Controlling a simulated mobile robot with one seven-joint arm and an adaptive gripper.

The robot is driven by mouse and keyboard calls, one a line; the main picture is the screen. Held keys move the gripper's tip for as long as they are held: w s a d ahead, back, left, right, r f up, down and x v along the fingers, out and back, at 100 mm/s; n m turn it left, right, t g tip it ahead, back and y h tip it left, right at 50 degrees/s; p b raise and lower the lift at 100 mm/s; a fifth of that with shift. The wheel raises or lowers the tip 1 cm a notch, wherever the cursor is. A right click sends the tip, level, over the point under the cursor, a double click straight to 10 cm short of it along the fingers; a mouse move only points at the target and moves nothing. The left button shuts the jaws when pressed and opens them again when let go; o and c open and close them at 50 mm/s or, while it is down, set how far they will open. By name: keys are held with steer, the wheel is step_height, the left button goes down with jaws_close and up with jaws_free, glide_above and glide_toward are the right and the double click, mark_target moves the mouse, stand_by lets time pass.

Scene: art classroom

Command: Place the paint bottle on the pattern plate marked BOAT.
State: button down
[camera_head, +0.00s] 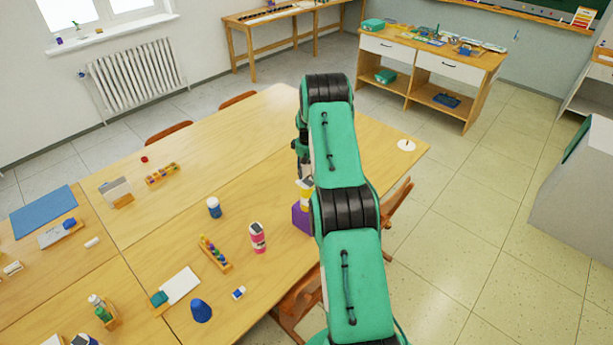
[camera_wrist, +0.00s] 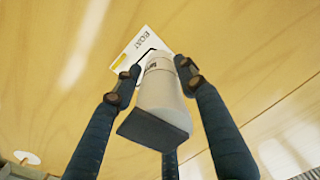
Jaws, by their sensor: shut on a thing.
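The paint bottle (camera_wrist: 160,92) is white, with a dark flat end towards the wrist camera. My gripper (camera_wrist: 157,80) is shut on it, with dark fingers on both sides. The pattern plate marked BOAT (camera_wrist: 132,55) is a white card with a yellow stripe, lying on the table beyond the bottle. The bottle covers part of the plate; I cannot tell whether they touch. In the head view my arm hides most of the gripper. A white and yellow item (camera_head: 304,194) shows beside the arm; I cannot tell whether it is the bottle.
A purple block (camera_head: 302,218) stands beside my arm. A pink bottle (camera_head: 258,238), a blue jar (camera_head: 214,208), a rack of small colored pieces (camera_head: 215,253) and a blue cone (camera_head: 201,311) stand on the table (camera_head: 180,240). A white disc (camera_head: 406,145) lies near the right edge.

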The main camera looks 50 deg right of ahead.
steer(key=shift+f, duration=0.8)
steer(key=shift+f, duration=0.1)
steer(key=c, duration=1)
jaws_free()
steer(key=shift+f, duration=0.1)
steer(key=shift+r, duration=6.15)
